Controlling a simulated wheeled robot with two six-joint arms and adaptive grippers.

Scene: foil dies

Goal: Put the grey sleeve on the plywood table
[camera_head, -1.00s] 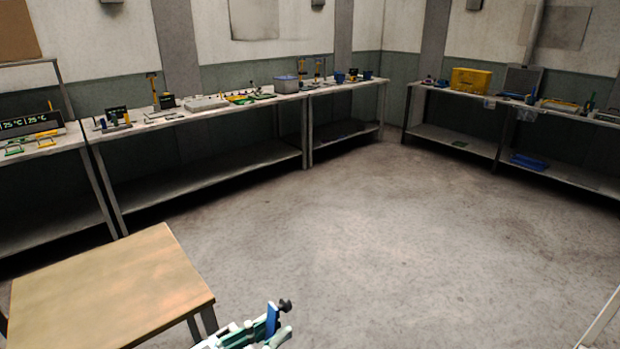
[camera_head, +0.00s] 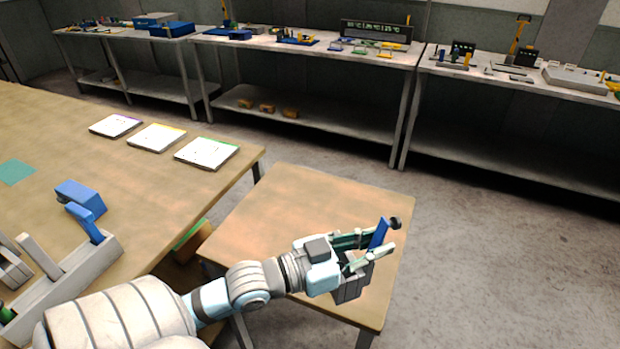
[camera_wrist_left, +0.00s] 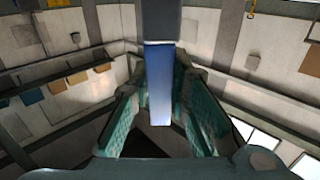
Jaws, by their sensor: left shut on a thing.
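My left gripper (camera_head: 366,254) reaches in over the small plywood table (camera_head: 300,205), near its right edge. It is shut on a blue upright bar (camera_head: 379,234) with a black knob at the top. A grey block (camera_head: 350,288), which looks like the grey sleeve, shows under the fingers in line with the bar. Whether it touches the tabletop cannot be told. In the left wrist view the blue bar (camera_wrist_left: 158,85) sits between the green finger pads. My right gripper is not in view.
A larger wooden table (camera_head: 60,130) at left holds several white plates, a blue block (camera_head: 78,196) and a grey rack (camera_head: 70,275). Cluttered benches (camera_head: 300,50) line the back wall. The plywood table's left and back parts are bare. Open floor lies to the right.

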